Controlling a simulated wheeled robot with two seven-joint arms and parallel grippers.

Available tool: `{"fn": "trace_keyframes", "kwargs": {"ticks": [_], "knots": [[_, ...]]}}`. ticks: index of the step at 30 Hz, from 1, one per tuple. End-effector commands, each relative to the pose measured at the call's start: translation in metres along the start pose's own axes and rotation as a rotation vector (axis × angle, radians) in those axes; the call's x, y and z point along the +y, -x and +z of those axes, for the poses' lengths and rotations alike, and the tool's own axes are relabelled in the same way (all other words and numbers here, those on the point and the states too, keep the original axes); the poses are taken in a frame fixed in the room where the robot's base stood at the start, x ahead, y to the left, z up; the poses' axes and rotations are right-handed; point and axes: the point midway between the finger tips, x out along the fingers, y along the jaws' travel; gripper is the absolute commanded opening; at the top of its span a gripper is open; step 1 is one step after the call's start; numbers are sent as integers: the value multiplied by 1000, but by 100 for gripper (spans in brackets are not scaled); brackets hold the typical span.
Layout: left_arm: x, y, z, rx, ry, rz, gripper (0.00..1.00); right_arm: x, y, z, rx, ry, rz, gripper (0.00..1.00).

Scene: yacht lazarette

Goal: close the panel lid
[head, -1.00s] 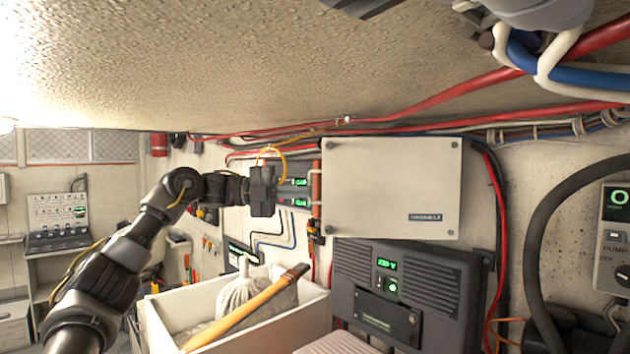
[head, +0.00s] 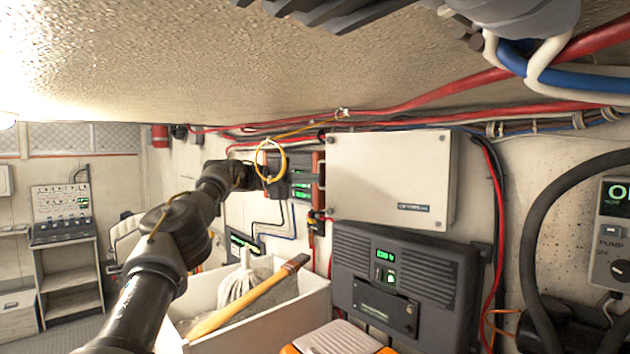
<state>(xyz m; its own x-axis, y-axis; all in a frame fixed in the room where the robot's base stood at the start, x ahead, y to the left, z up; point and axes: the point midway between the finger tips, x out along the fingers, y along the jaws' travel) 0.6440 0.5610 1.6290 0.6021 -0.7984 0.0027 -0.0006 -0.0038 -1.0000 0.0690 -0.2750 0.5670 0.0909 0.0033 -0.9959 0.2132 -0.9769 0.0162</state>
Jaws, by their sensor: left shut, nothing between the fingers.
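A pale, flat panel lid (head: 385,180) with dark corner fasteners and a small dark label is on the wall, right of centre. I cannot tell how far open it stands; its right edge shows some thickness. A reddish-brown strip runs along its left edge. My left gripper (head: 270,178) is shut and empty, left of the lid and beside the dark modules with green displays (head: 300,188). A gap shows between it and the lid; its fingertips are hard to make out. My right gripper is not in view.
A yellow cable loop (head: 270,160) hangs by my left gripper. Below are a white bin (head: 305,310) with a mop and wooden handle, and a dark inverter unit (head: 450,290). Red cables (head: 420,108) run above the lid. A thick black hose (head: 540,230) is at right.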

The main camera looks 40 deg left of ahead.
Motion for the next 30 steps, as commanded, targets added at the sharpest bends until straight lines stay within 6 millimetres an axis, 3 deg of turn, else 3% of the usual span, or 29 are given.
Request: {"fn": "trace_keyframes", "kwargs": {"ticks": [18, 30], "knots": [[0, 5, 2, -4, 0, -1, 0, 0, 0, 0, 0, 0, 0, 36], [0, 63, 3, -5, 0, -3, 0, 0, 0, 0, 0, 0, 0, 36]]}}
